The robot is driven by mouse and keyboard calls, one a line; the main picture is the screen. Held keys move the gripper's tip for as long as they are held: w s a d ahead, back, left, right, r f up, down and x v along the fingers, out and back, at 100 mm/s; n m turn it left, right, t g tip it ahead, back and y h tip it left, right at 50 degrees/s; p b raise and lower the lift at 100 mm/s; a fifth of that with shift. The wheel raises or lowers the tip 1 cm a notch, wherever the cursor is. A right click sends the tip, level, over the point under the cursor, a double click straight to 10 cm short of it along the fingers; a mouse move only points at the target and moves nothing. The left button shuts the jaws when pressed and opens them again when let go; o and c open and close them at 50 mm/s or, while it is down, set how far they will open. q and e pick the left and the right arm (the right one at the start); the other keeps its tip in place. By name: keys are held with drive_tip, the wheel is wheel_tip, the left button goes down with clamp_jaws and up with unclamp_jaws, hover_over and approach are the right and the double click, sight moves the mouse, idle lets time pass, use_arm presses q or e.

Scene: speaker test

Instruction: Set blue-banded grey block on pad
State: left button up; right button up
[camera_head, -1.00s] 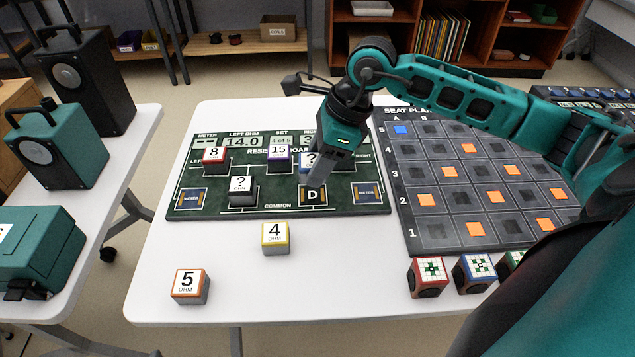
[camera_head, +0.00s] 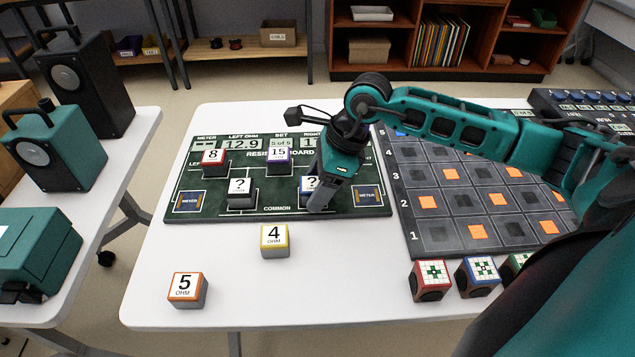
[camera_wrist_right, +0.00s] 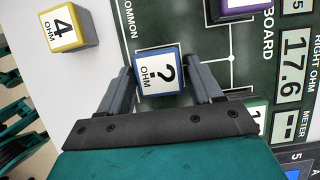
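In the right wrist view the block (camera_wrist_right: 160,73) lies between the two fingers of my right gripper (camera_wrist_right: 161,70), with a finger close against each side. In the head view my right gripper (camera_head: 318,203) reaches down at the block and partly covers it. The pad under the block is hidden, and I cannot tell for sure whether its underside touches it. My left gripper is not in view.
The yellow 4 (camera_head: 274,240) and orange 5 (camera_head: 187,289) stand on the white table (camera_head: 225,310). A seat plan board (camera_head: 460,250) and patterned cubes (camera_head: 430,281) are right.

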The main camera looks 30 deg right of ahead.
drive_tip(key=shift+o, duration=0.8)
drive_tip(key=shift+r, duration=0.2)
drive_tip(key=p+v, duration=0.1)
drive_tip(key=v, duration=1.1)
drive_tip(key=shift+p, duration=0.35)
